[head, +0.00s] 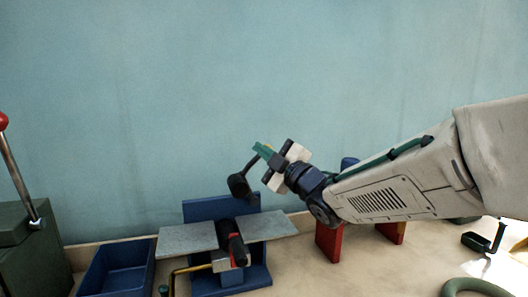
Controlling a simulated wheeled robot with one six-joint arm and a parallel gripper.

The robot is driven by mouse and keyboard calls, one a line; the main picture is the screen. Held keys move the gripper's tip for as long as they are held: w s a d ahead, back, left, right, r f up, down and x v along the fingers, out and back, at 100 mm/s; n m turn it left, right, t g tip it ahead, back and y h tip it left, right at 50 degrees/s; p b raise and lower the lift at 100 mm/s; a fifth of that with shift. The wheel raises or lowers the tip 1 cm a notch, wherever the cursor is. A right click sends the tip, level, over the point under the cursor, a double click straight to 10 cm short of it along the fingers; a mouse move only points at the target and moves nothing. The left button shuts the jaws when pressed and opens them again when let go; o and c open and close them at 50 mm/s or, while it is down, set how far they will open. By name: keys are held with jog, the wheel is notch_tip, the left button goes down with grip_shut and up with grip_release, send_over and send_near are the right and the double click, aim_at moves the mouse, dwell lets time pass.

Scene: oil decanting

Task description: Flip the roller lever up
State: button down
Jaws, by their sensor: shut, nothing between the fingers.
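A blue fixture (224,207) stands at the bench's middle, with grey plates to both sides. A black roller-like part with red on it (232,243) lies tilted at its centre; I take it for the roller lever. My gripper (259,149), with green fingertips, is shut and empty. It is above the fixture and slightly right of the roller part, apart from it. A black cylindrical piece (238,187) on a thin rod hangs beside my gripper, above the fixture. I cannot tell what it is attached to. My arm comes in from the right.
A blue open bin (118,268) stands left of the fixture. A yellow bent rod (190,269) is at its front. At far left is a dark green machine with a red-knobbed lever (18,175). Red blocks (329,242) stand right of the fixture. A green ring (474,286) lies at front right.

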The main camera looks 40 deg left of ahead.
jog(key=shift+w, duration=0.15)
jog(key=s+d, duration=0.4)
jog(key=d, duration=0.4)
jog(key=shift+s+d+f, duration=0.15)
jog(key=shift+s+f, duration=0.1)
jog(key=shift+s, duration=0.15)
